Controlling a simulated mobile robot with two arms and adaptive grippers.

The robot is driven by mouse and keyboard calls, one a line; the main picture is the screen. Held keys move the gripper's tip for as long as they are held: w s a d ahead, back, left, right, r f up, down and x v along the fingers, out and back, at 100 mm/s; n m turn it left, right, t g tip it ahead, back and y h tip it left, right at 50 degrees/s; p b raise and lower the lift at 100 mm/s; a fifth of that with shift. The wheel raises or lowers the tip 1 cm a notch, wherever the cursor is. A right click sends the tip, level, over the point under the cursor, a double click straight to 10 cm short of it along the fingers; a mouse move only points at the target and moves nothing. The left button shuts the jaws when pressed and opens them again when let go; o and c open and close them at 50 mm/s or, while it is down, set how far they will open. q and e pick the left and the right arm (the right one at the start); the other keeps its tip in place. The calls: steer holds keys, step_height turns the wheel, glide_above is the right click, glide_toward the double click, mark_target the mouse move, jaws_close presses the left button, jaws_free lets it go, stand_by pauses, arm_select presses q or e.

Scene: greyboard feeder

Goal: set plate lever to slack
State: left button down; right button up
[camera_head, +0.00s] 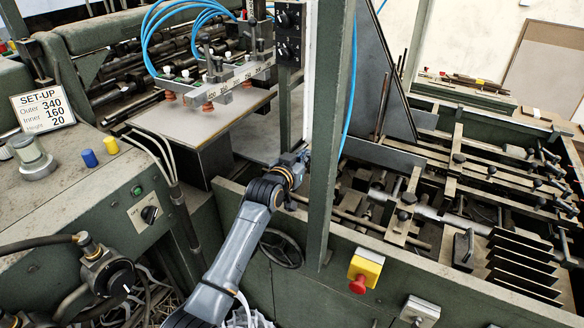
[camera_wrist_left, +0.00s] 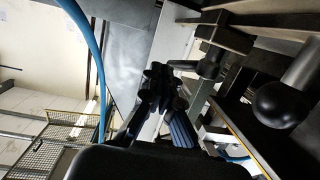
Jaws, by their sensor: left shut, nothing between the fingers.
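My left arm reaches up from the bottom of the head view, its wrist (camera_head: 290,168) beside the green upright post (camera_head: 328,130). The post hides the fingers there. In the left wrist view my left gripper (camera_wrist_left: 160,78) is shut and empty, its fingers together in front of a pale plate and dark bars. A lever with a black ball knob (camera_wrist_left: 280,105) stands at the right of that view, apart from the fingers. I cannot tell for sure whether it is the plate lever, or which setting it has. My right gripper is in neither view.
The feeder bed with rods and clamps (camera_head: 440,195) lies right of the post. A red stop button on a yellow box (camera_head: 364,270) is on the front panel. A blue hose (camera_wrist_left: 95,50) hangs left of the fingers. A set-up sign (camera_head: 42,105) stands at left.

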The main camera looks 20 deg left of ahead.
arm_select(q)
steer(key=v, duration=0.8)
stand_by(0.4)
